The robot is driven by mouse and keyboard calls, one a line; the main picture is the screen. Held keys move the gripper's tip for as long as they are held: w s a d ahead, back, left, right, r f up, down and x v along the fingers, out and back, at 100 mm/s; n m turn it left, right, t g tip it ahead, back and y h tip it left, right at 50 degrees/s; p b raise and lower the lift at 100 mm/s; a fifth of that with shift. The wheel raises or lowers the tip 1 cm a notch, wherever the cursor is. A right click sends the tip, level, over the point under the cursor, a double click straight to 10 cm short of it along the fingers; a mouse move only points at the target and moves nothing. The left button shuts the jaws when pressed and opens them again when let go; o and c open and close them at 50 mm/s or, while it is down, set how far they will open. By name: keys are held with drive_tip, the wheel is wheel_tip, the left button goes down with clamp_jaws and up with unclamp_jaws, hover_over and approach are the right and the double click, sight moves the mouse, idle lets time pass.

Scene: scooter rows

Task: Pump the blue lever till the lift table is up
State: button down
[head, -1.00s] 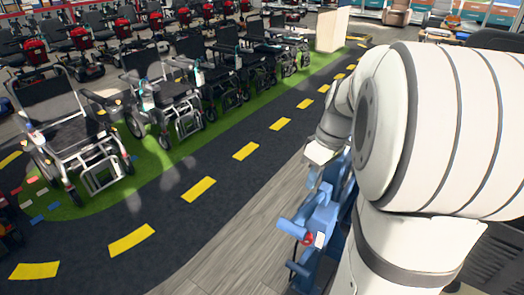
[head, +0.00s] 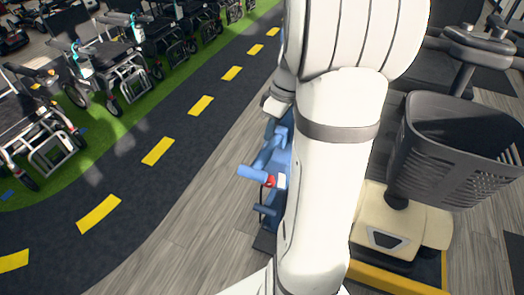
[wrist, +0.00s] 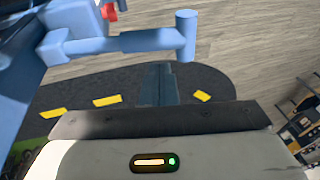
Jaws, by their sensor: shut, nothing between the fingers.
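The blue pump unit (head: 273,150) stands on the grey floor, partly hidden behind my arm. A light blue handle (head: 252,172) sticks out to its left, with a small red part beside it. In the wrist view a blue lever (wrist: 125,42) runs across the top and ends in a short cylinder. My gripper (wrist: 158,85) is shut and empty, below that bar in the picture and apart from it. In the head view its fingers are hidden. The lift table (head: 395,285) shows as a yellow-edged platform at the lower right; its height is hard to judge.
A cream scooter (head: 385,230) with a black basket (head: 465,150) stands at the lift table, right of my arm. Wheelchairs (head: 120,70) line a green strip on the left. A dark lane with yellow dashes (head: 158,151) and bare wooden floor lie clear between.

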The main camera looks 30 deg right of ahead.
sight(260, 160)
drive_tip(key=x, duration=0.8)
drive_tip(key=shift+p, duration=0.3)
